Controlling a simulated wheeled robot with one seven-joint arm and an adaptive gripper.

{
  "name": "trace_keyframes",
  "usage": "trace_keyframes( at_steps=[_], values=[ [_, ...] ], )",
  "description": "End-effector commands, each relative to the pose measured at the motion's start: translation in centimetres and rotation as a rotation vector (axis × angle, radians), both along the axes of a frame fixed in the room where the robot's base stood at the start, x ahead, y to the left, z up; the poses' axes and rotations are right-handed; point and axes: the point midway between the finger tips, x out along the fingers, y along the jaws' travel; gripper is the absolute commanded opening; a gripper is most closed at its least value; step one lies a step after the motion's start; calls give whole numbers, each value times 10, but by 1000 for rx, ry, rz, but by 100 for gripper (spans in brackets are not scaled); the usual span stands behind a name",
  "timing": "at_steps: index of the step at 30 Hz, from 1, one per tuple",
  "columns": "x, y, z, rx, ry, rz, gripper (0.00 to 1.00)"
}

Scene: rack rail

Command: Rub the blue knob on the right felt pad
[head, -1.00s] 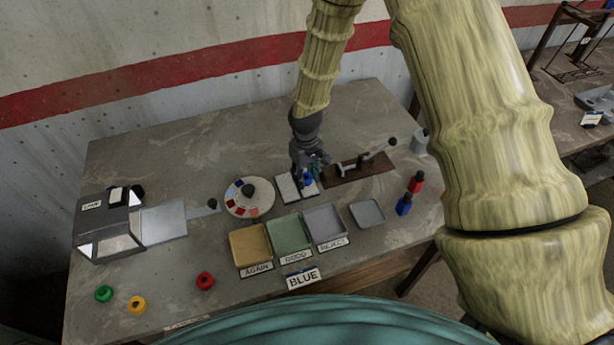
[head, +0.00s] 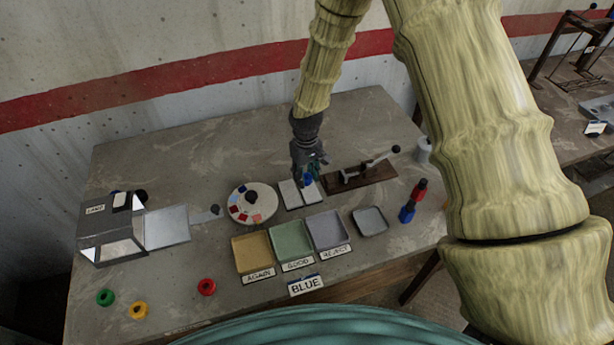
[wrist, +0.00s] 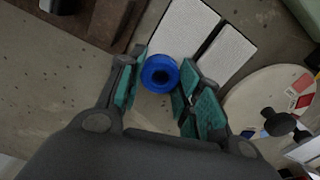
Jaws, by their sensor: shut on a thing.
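My gripper (head: 310,176) is shut on the blue knob (wrist: 158,73), a round ring-like piece with a dark centre, held between its teal finger pads in the wrist view. In the head view the blue knob (head: 308,181) is partly hidden by the fingers. Two pale felt pads lie side by side. The right felt pad (head: 311,193) is by the knob, which is at its far end; it is the left one in the wrist view (wrist: 180,38). The left felt pad (head: 290,195) is clear. I cannot tell whether the knob touches the right pad.
A round dial with coloured patches (head: 250,207) stands left of the pads. A toggle clamp on a brown base (head: 370,178) stands close on the right. Trays for again (head: 252,253), good (head: 292,241) and reject (head: 329,231) lie in front. Loose red, yellow and green knobs lie front left.

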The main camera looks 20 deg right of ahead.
Motion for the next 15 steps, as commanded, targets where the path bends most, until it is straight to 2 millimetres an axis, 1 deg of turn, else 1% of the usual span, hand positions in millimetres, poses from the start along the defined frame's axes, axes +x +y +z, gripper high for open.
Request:
trace_keyframes(
  at_steps=[5,15],
  values=[
    [-2,0,0,0,0,0,0],
    [-14,-1,0,1,1,0,0]
  ],
)
